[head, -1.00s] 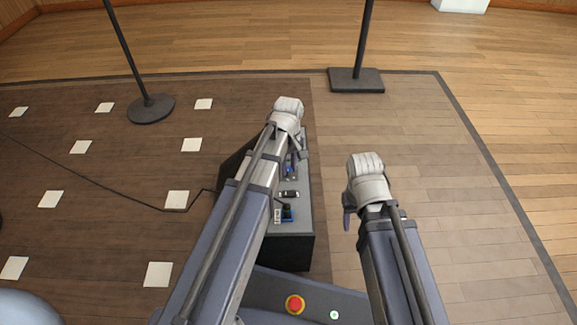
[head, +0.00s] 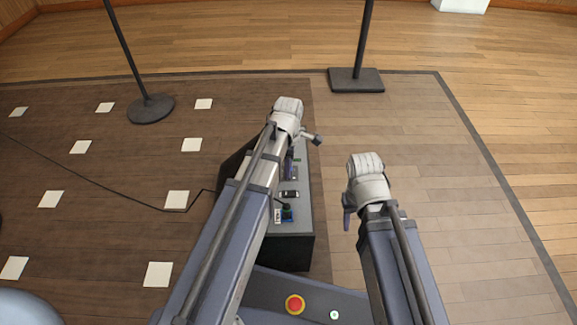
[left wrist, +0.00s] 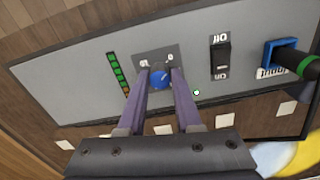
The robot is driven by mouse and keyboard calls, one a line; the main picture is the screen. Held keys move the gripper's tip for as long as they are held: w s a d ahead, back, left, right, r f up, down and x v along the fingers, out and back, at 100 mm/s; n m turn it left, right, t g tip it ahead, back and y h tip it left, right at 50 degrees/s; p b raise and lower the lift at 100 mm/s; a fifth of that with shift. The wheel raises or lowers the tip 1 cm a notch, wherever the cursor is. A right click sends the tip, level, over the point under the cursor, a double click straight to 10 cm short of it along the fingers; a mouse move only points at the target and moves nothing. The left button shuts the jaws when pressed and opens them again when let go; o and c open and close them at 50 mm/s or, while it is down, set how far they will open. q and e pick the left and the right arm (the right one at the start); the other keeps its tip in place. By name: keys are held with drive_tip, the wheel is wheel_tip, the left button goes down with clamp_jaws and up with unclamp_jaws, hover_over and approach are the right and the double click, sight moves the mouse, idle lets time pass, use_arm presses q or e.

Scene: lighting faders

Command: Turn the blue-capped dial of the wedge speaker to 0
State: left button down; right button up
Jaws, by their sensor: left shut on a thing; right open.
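The wedge speaker (head: 302,218) is a dark box with a grey control panel, below my left arm in the head view. The left wrist view shows its panel (left wrist: 75,80) upside down. The blue-capped dial (left wrist: 160,79) sits on a dark plate with small white marks, too small to read surely. My left gripper (left wrist: 159,74) is shut on the dial, one finger on each side. In the head view, my left gripper (head: 288,168) is mostly hidden by its arm. My right gripper (head: 347,219) is open and empty, right of the speaker.
The panel also has a green level strip (left wrist: 118,72), a black rocker switch (left wrist: 222,57) and a blue input socket (left wrist: 283,53) with a plugged cable. Two stand bases (head: 151,108) (head: 356,80) are farther back. The floor to the right is clear.

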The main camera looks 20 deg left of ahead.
use_arm(q)
drive_tip(key=shift+n, duration=0.9)
drive_tip(key=c, duration=0.6)
unclamp_jaws()
wheel_tip(320, 180, up, 8)
drive_tip(key=p, duration=0.8)
drive_tip(key=shift+f, duration=0.1)
